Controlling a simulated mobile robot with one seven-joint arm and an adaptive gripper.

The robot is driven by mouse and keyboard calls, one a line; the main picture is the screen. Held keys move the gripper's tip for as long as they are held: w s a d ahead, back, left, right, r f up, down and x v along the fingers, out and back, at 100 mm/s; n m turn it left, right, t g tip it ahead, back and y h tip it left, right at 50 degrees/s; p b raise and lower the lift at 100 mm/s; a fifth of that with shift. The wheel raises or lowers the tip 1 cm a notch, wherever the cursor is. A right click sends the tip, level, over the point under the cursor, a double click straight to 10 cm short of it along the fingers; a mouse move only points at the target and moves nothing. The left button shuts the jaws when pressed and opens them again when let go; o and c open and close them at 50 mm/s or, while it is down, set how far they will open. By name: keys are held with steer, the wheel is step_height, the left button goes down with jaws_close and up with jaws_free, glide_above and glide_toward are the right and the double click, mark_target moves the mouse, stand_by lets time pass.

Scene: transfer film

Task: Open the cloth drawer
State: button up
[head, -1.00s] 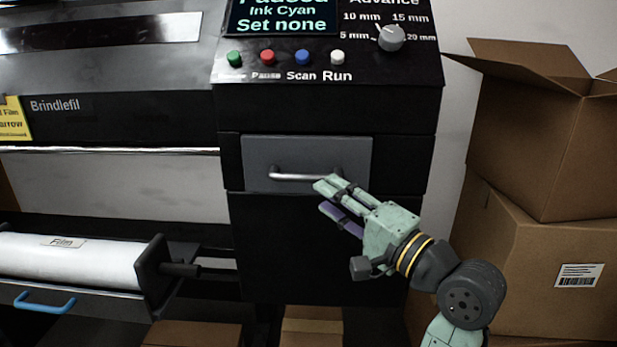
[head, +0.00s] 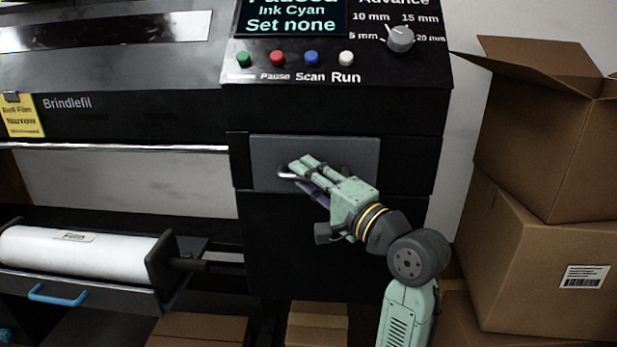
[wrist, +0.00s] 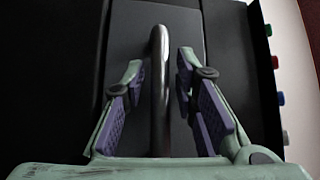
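The drawer is a grey front panel (head: 363,158) set in the black cabinet under the button console. It looks flush with the cabinet. Its silver bar handle (head: 284,171) is mostly hidden behind my gripper (head: 300,172) in the head view. In the wrist view the handle (wrist: 160,85) runs lengthwise between the two fingers of my gripper (wrist: 160,80). The fingers with purple pads are open, one on each side of the bar, with a visible gap on both sides.
The console above has several coloured buttons (head: 311,58) and a grey knob (head: 400,39). Cardboard boxes (head: 545,240) stand close on the right. A white film roll (head: 80,250) sits on a blue-handled tray at lower left.

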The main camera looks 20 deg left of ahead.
jaws_close()
stand_by(0.6)
